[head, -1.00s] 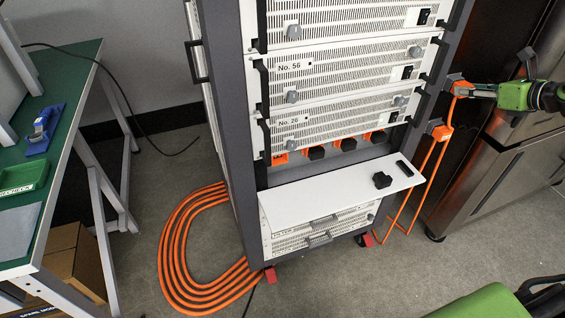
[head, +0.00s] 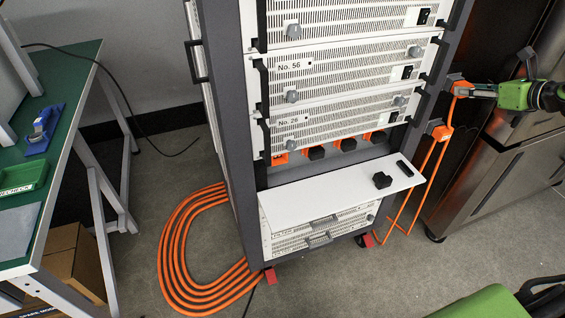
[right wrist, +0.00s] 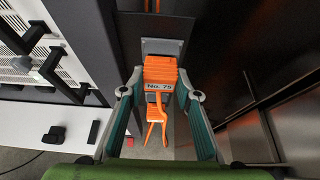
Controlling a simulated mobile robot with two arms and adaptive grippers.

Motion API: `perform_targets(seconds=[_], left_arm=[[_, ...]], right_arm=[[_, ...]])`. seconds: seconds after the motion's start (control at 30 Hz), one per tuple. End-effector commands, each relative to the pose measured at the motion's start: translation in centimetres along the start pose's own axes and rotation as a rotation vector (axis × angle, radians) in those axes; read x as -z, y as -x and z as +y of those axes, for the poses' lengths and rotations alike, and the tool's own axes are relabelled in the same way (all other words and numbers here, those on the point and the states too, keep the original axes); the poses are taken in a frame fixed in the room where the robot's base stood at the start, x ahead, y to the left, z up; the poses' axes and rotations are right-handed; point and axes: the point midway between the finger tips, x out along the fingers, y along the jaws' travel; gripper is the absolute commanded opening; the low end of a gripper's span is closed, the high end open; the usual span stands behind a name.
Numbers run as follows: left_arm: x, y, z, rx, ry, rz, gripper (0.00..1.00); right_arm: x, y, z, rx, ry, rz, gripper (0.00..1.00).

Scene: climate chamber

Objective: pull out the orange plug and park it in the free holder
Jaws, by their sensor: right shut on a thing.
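An orange plug (head: 461,88) sits at a grey holder (head: 453,78) on the right side of the rack; its label reads No. 75 in the right wrist view (right wrist: 160,73). My right gripper (head: 472,91) is shut on this plug, with one finger on each side of it. The plug's front end meets the grey holder (right wrist: 161,46). A second orange plug (head: 440,132) sits lower on the same rack side, at another grey holder. I see no free holder clearly. My left gripper is not in view.
The rack has a white shelf (head: 335,195) and a row of orange connectors with black parts (head: 348,145) above it. A dark metal cabinet (head: 510,180) stands close on the right. Coiled orange cable (head: 190,255) lies on the floor at left, beside a green-topped table (head: 65,75).

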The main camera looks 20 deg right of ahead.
Motion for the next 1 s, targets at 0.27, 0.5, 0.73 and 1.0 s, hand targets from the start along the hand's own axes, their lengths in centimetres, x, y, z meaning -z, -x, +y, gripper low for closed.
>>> perform_targets(seconds=[0.27, 0.5, 0.73, 1.0], left_arm=[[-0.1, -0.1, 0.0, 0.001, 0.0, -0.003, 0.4], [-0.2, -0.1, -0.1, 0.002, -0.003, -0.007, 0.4], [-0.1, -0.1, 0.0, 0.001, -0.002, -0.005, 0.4], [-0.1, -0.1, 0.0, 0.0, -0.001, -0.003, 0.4]], right_arm=[[-0.2, 0.0, 0.0, 0.002, 0.0, -0.003, 0.49], [0.0, 0.0, 0.0, 0.001, 0.0, 0.0, 0.49], [0.2, 0.4, 0.0, 0.0, -0.002, 0.001, 0.49], [0.3, 1.5, 0.0, 0.0, -0.003, 0.003, 0.49]])
